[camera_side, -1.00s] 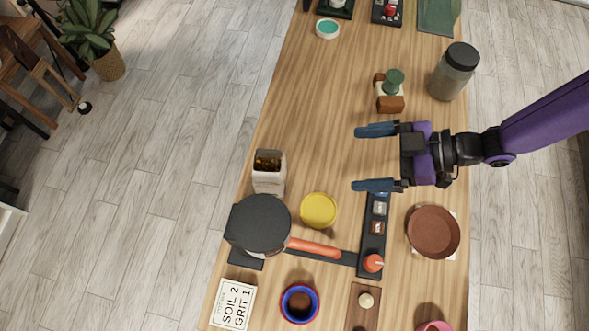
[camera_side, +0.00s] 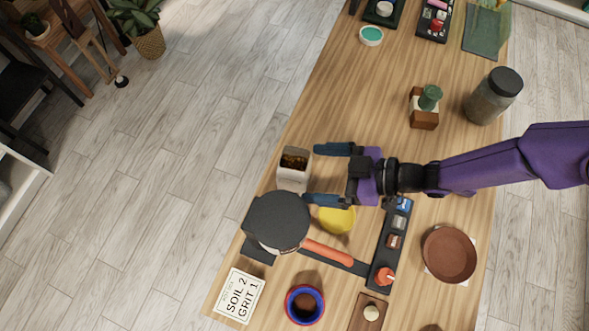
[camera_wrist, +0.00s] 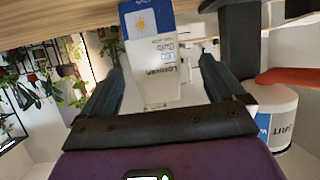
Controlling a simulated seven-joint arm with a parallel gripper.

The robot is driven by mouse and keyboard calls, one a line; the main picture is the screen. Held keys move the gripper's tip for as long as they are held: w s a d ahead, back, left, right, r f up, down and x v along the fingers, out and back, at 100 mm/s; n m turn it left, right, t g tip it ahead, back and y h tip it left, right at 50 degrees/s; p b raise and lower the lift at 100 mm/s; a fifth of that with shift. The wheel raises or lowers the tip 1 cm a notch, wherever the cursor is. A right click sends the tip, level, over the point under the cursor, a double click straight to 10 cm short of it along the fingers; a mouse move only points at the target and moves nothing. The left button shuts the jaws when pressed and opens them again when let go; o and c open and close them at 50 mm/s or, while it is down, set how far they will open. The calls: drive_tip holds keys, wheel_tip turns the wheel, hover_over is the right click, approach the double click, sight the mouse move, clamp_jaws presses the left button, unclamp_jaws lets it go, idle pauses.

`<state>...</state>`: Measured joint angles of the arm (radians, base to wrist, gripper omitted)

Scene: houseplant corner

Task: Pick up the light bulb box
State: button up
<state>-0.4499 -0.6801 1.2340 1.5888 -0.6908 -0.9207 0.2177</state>
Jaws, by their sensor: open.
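The light bulb box (camera_side: 291,181) is a small white carton standing upright near the table's left edge in the side view, with something brown and amber showing at its top. In the wrist view the box (camera_wrist: 155,72) shows a white printed face and a blue panel with a yellow sun. My gripper (camera_side: 312,175) is open and level with the box, its two blue fingers pointing left at it. In the wrist view the box appears between the fingers of my gripper (camera_wrist: 161,68), with nothing held. The exact gap to the box is hard to tell.
A yellow disc (camera_side: 337,219) lies partly under my lower finger. A black strip (camera_side: 388,255) with small items is near. The wood above the box is clear.

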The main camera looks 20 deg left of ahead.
sight(281, 168)
drive_tip(key=shift+w+x, duration=0.2)
drive_tip(key=shift+x, duration=2.7)
drive_tip(key=shift+a+r, duration=0.1)
drive_tip(key=shift+r, duration=0.1)
drive_tip(key=shift+c, duration=0.4)
drive_tip(key=c, duration=1)
